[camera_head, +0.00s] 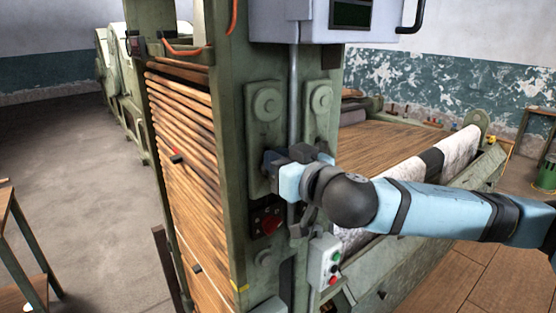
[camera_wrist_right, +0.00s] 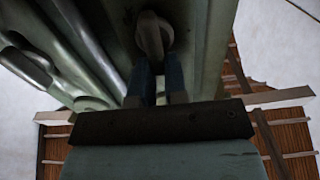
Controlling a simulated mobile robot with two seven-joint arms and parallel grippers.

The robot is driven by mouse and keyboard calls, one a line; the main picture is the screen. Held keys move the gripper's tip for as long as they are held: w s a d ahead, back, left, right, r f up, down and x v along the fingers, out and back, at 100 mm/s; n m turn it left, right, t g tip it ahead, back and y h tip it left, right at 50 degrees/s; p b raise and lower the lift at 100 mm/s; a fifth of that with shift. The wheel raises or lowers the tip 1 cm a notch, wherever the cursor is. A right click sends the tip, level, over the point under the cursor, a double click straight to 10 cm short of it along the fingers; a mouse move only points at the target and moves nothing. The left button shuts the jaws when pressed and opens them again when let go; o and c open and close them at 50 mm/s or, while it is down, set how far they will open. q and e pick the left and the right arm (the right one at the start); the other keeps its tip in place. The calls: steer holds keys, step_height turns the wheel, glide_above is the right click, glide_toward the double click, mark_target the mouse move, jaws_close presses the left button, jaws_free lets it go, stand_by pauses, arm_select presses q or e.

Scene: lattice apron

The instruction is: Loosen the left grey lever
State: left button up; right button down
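The left grey lever (camera_head: 267,103) sits on the left raised plate of the green machine post in the head view. My left gripper is out of view.
A second lever (camera_head: 321,97) is on the right plate, beyond a vertical pipe (camera_head: 294,95). A grey cabinet (camera_head: 290,22) overhangs above. Wooden slats (camera_head: 185,150) run along the left.

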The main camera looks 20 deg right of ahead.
steer(key=shift+a+f+n, duration=0.1)
steer(key=shift+n, duration=0.3)
steer(key=n+p, duration=0.1)
steer(key=n, duration=0.2)
steer(key=a+n+p, duration=0.1)
steer(key=n, duration=0.1)
steer(key=shift+s+n, duration=0.2)
steer(key=shift+n, duration=0.2)
steer(key=n, duration=0.1)
steer(key=n+p, duration=0.2)
steer(key=n, duration=0.1)
steer(key=shift+s+a+f, duration=0.1)
steer(key=shift+a+f, duration=0.2)
steer(key=shift+a+f+n+p, duration=0.15)
steer(key=shift+n+p, duration=0.35)
steer(key=shift+n, duration=0.5)
steer(key=c, duration=1.1)
jaws_free()
steer(key=shift+c, duration=0.2)
steer(key=shift+f, duration=0.15)
